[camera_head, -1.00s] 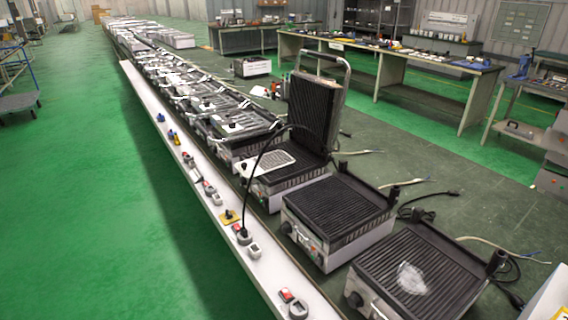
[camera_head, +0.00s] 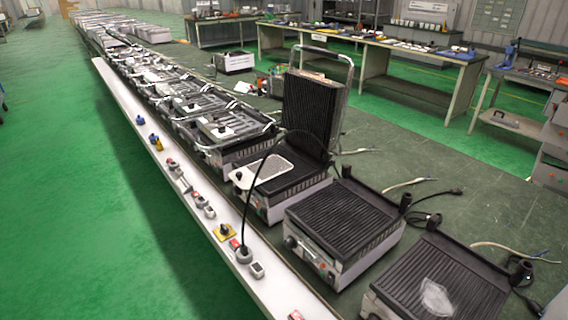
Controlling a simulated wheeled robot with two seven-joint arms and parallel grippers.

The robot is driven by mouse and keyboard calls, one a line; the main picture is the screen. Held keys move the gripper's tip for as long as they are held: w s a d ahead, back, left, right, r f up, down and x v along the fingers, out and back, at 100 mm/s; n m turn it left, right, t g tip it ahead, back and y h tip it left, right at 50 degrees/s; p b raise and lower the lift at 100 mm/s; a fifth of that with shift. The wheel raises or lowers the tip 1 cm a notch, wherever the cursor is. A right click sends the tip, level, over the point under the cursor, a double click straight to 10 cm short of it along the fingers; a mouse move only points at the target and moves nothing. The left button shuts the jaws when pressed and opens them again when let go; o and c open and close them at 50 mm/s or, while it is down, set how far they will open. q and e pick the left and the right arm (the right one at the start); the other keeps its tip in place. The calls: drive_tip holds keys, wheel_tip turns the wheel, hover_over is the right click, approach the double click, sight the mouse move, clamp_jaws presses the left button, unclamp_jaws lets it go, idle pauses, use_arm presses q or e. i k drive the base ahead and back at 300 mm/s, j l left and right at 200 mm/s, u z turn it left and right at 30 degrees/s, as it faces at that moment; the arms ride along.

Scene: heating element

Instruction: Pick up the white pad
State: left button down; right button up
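A small whitish, crumpled-looking pad (camera_head: 435,298) lies on the black ribbed plate of the nearest grill (camera_head: 462,272) at the bottom right. A flat white perforated piece (camera_head: 262,172) lies on the lower plate of the grill with its lid raised (camera_head: 312,110), near the middle. I cannot tell for sure which of the two is the white pad. Neither of my grippers shows in the head view.
A grill without a lid (camera_head: 345,220) stands between the other two. A long white rail (camera_head: 200,235) with switches and plugs runs along the grill line. Loose cables lie on the right. Green floor (camera_head: 70,200) is clear on the left.

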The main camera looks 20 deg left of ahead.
sight(275, 165)
drive_tip(key=i+j+z, duration=0.1)
drive_tip(key=j, duration=0.4)
drive_tip(key=i+j+z, duration=0.1)
drive_tip(key=j, duration=0.45)
drive_tip(key=i+j+z, duration=0.1)
drive_tip(key=i+j, duration=0.15)
drive_tip(key=j, duration=0.3)
drive_tip(key=i+j+z, duration=0.1)
drive_tip(key=j, duration=0.4)
drive_tip(key=i+j+z, duration=0.1)
drive_tip(key=j, duration=0.5)
